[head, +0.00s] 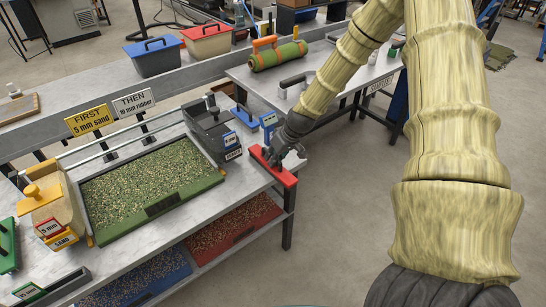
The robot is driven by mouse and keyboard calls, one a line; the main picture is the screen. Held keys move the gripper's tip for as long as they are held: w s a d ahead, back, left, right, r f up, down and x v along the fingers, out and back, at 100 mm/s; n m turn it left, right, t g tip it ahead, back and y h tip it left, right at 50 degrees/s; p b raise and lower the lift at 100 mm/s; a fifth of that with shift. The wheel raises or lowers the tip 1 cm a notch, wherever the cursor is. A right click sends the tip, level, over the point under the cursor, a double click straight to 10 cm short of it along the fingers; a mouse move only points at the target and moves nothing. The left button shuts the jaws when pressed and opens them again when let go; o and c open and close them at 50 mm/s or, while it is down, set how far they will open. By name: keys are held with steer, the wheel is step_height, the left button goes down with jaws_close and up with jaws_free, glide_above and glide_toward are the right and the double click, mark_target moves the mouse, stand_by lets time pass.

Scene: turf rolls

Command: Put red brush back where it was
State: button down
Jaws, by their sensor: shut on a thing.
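The red brush (286,178) is a long red bar at the right end of the near bench (110,256), by its corner. My gripper (277,160) reaches down from the right and is shut on the brush near its middle. The gripper hides part of the brush's top. I cannot tell whether its underside touches the bench top or is slightly above it.
A green-edged tray of granules (150,190) fills the bench middle. A yellow-topped box (52,205) stands left. Open floor lies right.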

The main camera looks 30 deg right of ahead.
steer(key=shift+f, duration=0.2)
steer(key=c, duration=1.5)
jaws_free()
steer(key=shift+r, duration=0.15)
steer(key=shift+r, duration=0.35)
steer(key=shift+b+v, duration=0.85)
steer(key=shift+v, duration=4.9)
